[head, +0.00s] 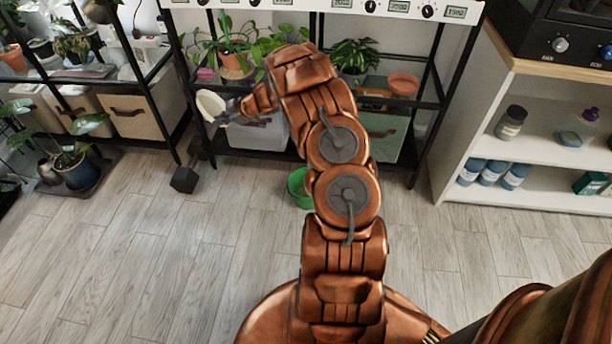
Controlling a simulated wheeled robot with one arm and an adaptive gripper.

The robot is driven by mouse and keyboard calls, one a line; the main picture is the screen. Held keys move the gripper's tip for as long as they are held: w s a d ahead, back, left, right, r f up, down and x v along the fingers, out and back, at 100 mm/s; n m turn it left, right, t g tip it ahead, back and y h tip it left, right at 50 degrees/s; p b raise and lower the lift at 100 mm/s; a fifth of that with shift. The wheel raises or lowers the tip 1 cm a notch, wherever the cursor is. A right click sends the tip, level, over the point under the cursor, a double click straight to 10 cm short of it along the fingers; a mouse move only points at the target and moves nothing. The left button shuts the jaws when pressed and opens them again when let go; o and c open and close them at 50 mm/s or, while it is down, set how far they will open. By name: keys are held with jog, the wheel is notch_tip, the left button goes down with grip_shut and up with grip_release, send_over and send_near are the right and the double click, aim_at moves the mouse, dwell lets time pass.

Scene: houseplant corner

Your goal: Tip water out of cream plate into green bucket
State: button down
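The cream plate (210,104) is at the fingertips of my gripper (222,118), left of centre in the head view. The plate is steeply tilted, in front of the black shelf. My gripper looks shut on its right edge, though the fingers are small here. Whether water is in the plate cannot be seen. The green bucket (297,188) stands on the floor below and to the right of the plate. My arm hides its right part. The plate is not above the bucket in this picture.
A black metal shelf (432,106) with potted plants and bins stands behind my gripper. A dark weight-like block (184,180) is on the floor at left, near a dark potted plant (76,170). A white shelf (545,150) with bottles stands right. The front floor is clear.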

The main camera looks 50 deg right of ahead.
jog(key=s+d+f+n+g+h, duration=0.1)
jog(key=s+d+f, duration=0.3)
jog(key=s+f, duration=0.4)
jog(key=s+d+f+n+g+h, duration=0.1)
jog(key=s+d+f+n, duration=0.1)
jog(key=s+d+f, duration=0.3)
jog(key=s+d+f+n+g+h+b, duration=0.1)
jog(key=s+d+f, duration=0.3)
jog(key=s+f, duration=0.6)
jog(key=shift+s+d+f+n+g+h, duration=0.15)
jog(key=shift+s+f+n+g+h, duration=0.15)
jog(key=shift+f+g, duration=0.25)
jog(key=shift+w+a+f+n+g+h+b, duration=0.15)
jog(key=shift+h+b, duration=0.35)
jog(key=shift+b, duration=1.7)
jog(key=shift+s+a+f+n+g+h+b, duration=0.1)
jog(key=shift+g+h+b, duration=0.3)
jog(key=shift+b, duration=1.8)
jog(key=shift+w+a+f+n+g+h+b, duration=0.1)
jog(key=shift+h+b, duration=0.5)
jog(key=shift+b, duration=1.6)
jog(key=shift+r+p, duration=1.6)
jog(key=shift+p, duration=0.3)
